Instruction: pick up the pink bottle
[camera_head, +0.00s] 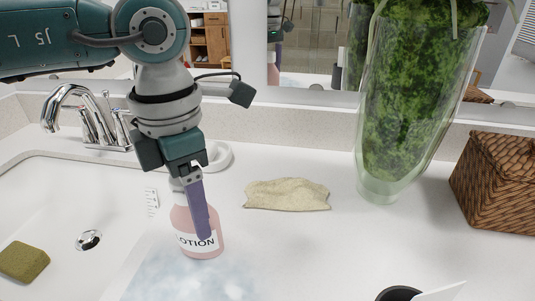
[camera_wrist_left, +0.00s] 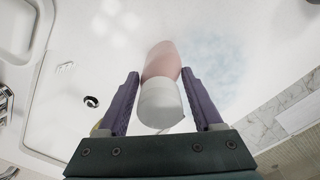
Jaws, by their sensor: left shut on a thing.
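The pink bottle (camera_head: 182,220) has a white label reading "OTION" in the head view, with its first letter hidden or out of sight. It is upright at the counter beside the sink; whether its base touches the counter is hard to tell. My left gripper (camera_head: 205,236) points down over it and is shut on it, one purple finger crossing its front. In the left wrist view the bottle (camera_wrist_left: 162,62) lies between the two fingers of the gripper (camera_wrist_left: 160,74), its white cap nearest the palm. My right gripper is not in view.
A sink basin (camera_head: 60,215) with a chrome faucet (camera_head: 88,118) and a green sponge (camera_head: 24,261) is at left. A folded beige cloth (camera_head: 287,194), a tall glass vase with greenery (camera_head: 410,110) and a wicker box (camera_head: 498,180) stand right. A dark cup (camera_head: 398,294) is at front.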

